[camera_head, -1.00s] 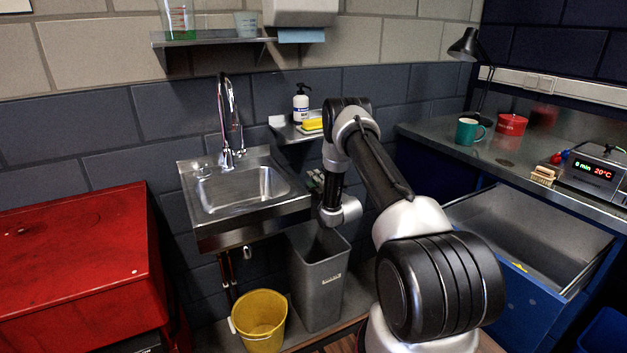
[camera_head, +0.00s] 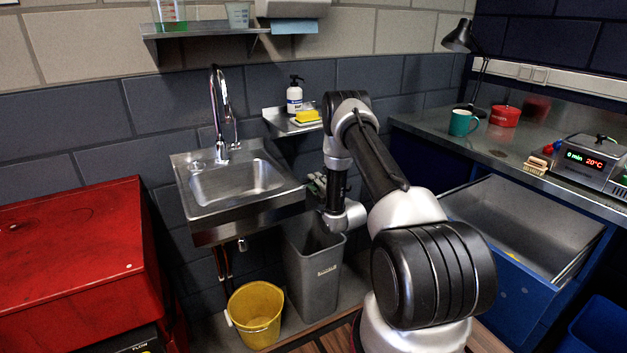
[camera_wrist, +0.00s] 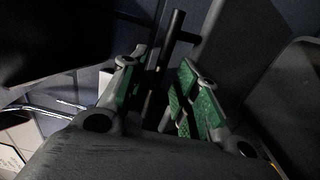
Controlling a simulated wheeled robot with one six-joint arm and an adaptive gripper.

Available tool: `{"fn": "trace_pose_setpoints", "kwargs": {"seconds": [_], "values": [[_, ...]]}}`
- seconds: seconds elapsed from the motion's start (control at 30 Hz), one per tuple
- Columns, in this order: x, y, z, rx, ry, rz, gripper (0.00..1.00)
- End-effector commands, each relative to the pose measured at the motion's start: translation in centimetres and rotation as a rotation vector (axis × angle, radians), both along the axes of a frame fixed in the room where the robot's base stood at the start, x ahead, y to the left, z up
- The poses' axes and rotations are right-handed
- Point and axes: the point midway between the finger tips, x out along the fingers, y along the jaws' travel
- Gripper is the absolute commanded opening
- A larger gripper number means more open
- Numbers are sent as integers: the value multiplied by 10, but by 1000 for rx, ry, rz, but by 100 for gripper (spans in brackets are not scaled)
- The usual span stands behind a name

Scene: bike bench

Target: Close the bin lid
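The grey bin (camera_head: 313,275) stands upright on the floor below the sink's right side. Its top looks open and dark inside; I cannot make out its lid for certain in the head view. My gripper (camera_head: 317,184) is above and behind the bin's mouth, partly hidden by my own wrist. In the wrist view, my gripper (camera_wrist: 163,62) has its green-padded fingers spread. A dark bar (camera_wrist: 172,42) shows between and beyond them; I cannot tell whether it touches them. A grey panel at upper right may be the lid or the bin.
A yellow bucket (camera_head: 256,312) stands left of the bin. The steel sink (camera_head: 238,185) overhangs close to my wrist, with a small shelf (camera_head: 290,122) at its right. A red cabinet (camera_head: 75,245) is at left, and an open blue drawer (camera_head: 520,235) at right.

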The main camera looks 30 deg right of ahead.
Motion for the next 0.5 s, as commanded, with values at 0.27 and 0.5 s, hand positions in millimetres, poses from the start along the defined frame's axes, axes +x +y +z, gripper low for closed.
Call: {"fn": "trace_pose_setpoints", "kwargs": {"seconds": [0.27, 0.5], "values": [[-20, -1, -8, 1, 2, -1, 31], [-28, -1, -11, 0, 1, -1, 31]]}}
